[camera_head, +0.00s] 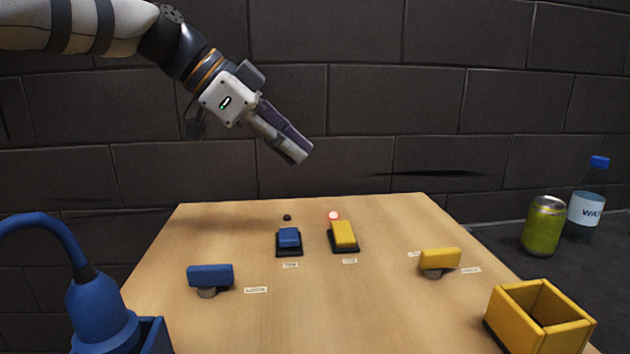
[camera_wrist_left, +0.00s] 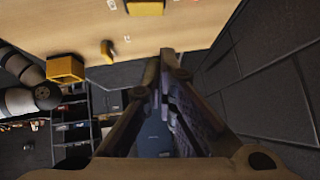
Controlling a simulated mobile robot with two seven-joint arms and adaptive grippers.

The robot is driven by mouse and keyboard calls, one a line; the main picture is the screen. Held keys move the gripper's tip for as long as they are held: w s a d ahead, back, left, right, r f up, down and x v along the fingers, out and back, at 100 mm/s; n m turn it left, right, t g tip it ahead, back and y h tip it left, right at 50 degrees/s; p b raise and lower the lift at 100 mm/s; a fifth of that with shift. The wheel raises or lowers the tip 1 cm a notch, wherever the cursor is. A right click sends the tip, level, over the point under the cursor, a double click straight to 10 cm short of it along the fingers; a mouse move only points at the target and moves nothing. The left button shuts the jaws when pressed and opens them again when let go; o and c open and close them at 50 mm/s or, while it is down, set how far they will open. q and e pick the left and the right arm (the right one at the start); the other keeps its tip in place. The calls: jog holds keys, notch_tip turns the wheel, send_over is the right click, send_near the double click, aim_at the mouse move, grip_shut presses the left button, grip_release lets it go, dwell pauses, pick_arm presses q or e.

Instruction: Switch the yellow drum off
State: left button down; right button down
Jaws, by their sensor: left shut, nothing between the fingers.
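A yellow rocker switch (camera_head: 344,235) on a black base stands at the table's middle; a small light (camera_head: 334,215) behind it glows red-white. A yellow bar-shaped knob (camera_head: 440,259) on a grey post is to its right, with small labels beside it. I cannot tell which yellow part is called the drum. My left gripper (camera_head: 303,157) is shut and empty, in the air above the table's back edge, apart from the switches. In the left wrist view its fingers (camera_wrist_left: 168,62) are together, with the yellow knob (camera_wrist_left: 107,51) beyond. My right gripper is not in view.
A blue rocker switch (camera_head: 289,238) with a dark light (camera_head: 287,217) and a blue knob (camera_head: 210,276) stand to the left. A blue lamp (camera_head: 101,305) is front left, an open yellow box (camera_head: 510,325) front right. A green can (camera_head: 543,226) and water bottle (camera_head: 586,207) are far right.

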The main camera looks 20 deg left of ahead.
pick_arm(q)
send_over(343, 234)
jog(key=w+a, duration=0.1)
jog(key=a, duration=0.1)
notch_tip(343, 234, down, 7)
jog(key=shift+a+r+b, duration=0.1)
jog(key=shift+b, duration=0.2)
jog(key=shift+w+a+f, duration=0.1)
jog(key=shift+w+f, duration=0.1)
jog(key=shift+f, duration=1.55)
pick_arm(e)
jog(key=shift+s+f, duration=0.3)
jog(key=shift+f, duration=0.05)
pick_arm(q)
jog(key=shift+w+a, duration=0.1)
